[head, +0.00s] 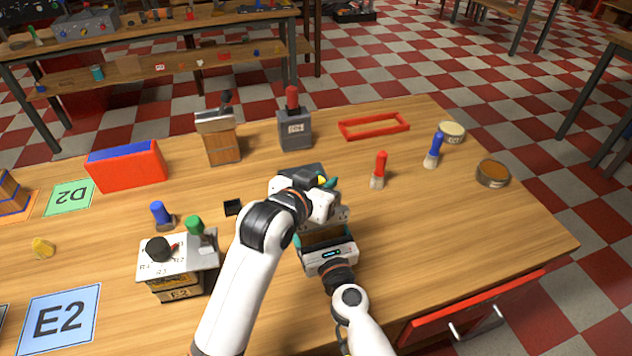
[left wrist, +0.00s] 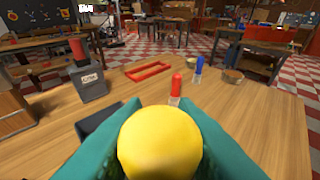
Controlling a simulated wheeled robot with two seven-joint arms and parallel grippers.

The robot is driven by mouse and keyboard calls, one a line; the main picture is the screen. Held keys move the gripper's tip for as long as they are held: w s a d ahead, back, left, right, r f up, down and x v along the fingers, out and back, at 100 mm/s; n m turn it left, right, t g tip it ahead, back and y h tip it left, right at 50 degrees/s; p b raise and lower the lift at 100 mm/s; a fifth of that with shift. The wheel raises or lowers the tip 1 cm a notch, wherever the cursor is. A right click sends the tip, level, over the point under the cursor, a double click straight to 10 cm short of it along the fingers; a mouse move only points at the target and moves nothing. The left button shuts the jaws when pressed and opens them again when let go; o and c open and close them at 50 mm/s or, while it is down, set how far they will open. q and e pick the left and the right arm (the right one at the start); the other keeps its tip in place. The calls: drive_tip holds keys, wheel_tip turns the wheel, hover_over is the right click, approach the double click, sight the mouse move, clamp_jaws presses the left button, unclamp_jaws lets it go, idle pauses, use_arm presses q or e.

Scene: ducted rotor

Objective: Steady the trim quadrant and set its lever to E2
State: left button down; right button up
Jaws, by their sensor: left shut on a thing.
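The trim quadrant (head: 327,236), a boxy body with a brown wooden front, stands mid-table, largely covered by my arms. Its lever has a yellow knob (head: 321,180), which fills the middle of the left wrist view (left wrist: 160,143). My left gripper (head: 326,182) is shut on this knob, its teal fingers on both sides. My right gripper (head: 326,244) is at the near side of the body, with teal fingers either side of it; whether they press on it I cannot tell. The scale marks and the lever's setting are hidden.
A blue E2 card (head: 60,318) lies front left. A box with a black knob (head: 178,262) stands left of my left arm. A grey box with a red handle (head: 295,130) and a wooden box (head: 220,140) stand behind. Red (head: 379,170) and blue (head: 433,150) pegs are right.

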use_arm(q)
drive_tip(key=shift+d+f, duration=0.1)
idle(0.4)
drive_tip(key=c, duration=1.1)
unclamp_jaws()
drive_tip(key=shift+c, duration=0.2)
drive_tip(key=v, duration=1.2)
use_arm(e)
drive_tip(key=o, duration=1.1)
drive_tip(key=shift+c, duration=0.2)
